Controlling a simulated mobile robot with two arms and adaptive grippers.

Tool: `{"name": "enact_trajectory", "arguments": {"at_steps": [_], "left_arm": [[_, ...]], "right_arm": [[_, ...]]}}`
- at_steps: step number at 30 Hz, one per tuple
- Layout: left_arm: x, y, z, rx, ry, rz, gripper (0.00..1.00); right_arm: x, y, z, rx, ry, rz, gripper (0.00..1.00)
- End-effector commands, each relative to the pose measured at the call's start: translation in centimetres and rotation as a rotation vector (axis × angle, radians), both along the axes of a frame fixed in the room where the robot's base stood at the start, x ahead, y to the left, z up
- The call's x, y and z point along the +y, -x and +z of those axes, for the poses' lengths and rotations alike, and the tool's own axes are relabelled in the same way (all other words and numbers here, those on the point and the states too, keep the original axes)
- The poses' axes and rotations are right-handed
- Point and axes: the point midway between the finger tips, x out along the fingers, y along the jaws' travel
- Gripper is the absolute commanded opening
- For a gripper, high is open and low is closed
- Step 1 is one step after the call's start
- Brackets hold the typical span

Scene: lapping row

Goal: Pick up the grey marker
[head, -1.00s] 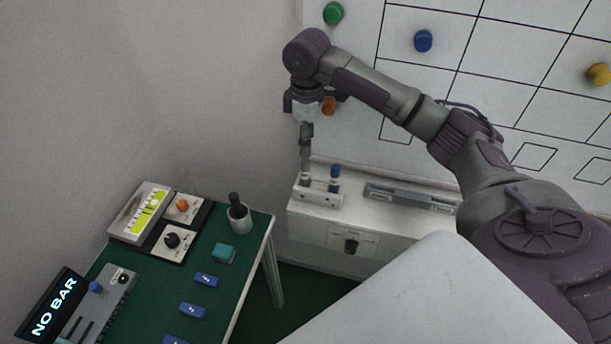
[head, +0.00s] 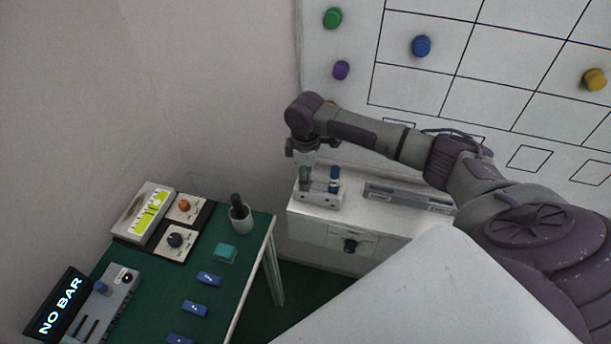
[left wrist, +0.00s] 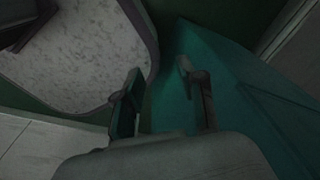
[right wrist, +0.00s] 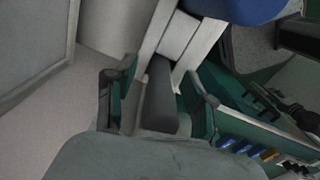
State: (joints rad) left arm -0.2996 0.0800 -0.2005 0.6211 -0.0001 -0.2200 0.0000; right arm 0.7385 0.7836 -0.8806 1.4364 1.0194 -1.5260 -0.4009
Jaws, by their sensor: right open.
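The grey marker (head: 305,181) stands upright in the left hole of a white holder block (head: 318,197) on the white cabinet. My right gripper (head: 304,162) is right above it, pointing down, with the marker's top at its fingers. In the right wrist view the grey marker (right wrist: 160,98) lies between the two spread fingers of my right gripper (right wrist: 158,92), with gaps at the sides. My left gripper (left wrist: 160,92) shows only in the left wrist view, fingers apart with nothing between them.
A blue marker (head: 335,179) stands close right of the grey one in the same block. A grey tray (head: 410,197) lies to the right. The whiteboard (head: 470,60) rises behind. A green table (head: 190,265) with instruments and a cup (head: 241,218) is at left.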

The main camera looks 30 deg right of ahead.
Motion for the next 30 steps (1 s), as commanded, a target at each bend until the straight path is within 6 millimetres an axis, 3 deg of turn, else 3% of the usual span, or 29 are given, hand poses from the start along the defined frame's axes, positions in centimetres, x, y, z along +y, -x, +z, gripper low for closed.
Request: {"name": "enact_trajectory", "arguments": {"at_steps": [4,14,23,30], "left_arm": [[0.0,0.0,0.0,0.000,0.000,-0.001,0.40],[0.0,0.0,0.0,0.001,0.000,-0.001,0.40],[0.0,0.0,-0.1,0.001,0.000,0.000,0.40],[0.0,0.1,-0.8,0.001,0.000,0.000,0.40]], "right_arm": [[0.0,0.0,0.0,0.000,0.000,0.000,0.54],[0.0,0.0,0.0,0.000,0.000,0.000,0.00],[0.0,-0.1,0.5,-0.001,0.001,0.000,0.00],[0.0,-0.1,4.5,-0.004,0.000,0.000,0.00]]}}
